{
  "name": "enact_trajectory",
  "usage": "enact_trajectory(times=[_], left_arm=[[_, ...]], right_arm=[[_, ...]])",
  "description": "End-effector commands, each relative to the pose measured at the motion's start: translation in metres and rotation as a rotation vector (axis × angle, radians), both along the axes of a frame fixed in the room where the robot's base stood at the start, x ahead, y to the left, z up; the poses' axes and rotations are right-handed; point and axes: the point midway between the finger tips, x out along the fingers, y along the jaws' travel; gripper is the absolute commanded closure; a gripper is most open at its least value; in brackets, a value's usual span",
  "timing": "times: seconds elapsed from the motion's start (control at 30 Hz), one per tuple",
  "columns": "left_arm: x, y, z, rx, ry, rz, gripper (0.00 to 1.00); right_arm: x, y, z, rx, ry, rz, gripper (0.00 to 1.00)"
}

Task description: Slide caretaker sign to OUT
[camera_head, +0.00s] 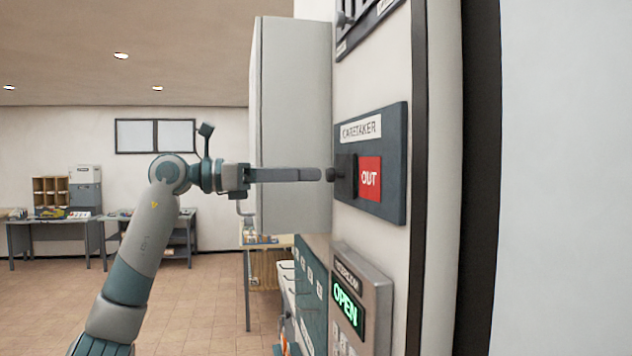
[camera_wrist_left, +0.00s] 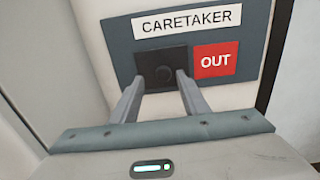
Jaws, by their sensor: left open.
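The caretaker sign (camera_head: 395,150) is a dark blue-grey plate on the wall panel, with a white CARETAKER label (camera_head: 361,129). In the left wrist view the slider (camera_wrist_left: 162,68) is beside the red OUT field (camera_wrist_left: 216,60).
Below the sign is a grey box with a green OPEN display (camera_head: 347,305). A tall light cabinet (camera_head: 292,120) stands behind my gripper. Desks (camera_head: 50,235) line the far wall. The tiled floor on the left is clear.

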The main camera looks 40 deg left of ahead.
Motion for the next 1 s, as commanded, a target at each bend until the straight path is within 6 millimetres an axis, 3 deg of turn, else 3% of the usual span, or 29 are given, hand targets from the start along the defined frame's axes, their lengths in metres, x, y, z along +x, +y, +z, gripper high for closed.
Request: enact_trajectory(times=[0.2, 0.6, 1.0], left_arm=[[-0.034, 0.031, -0.004, -0.001, -0.001, 0.004, 0.59], [-0.088, 0.078, -0.003, -0.002, 0.001, 0.003, 0.59], [-0.101, 0.089, -0.001, -0.001, 0.0, 0.001, 0.59]], right_arm=[[0.001, 0.004, -0.023, 0.004, -0.001, -0.002, 0.59], [0.001, 0.004, -0.045, 0.005, -0.002, -0.001, 0.59], [0.001, 0.0, -0.048, -0.001, -0.002, 0.001, 0.59]])
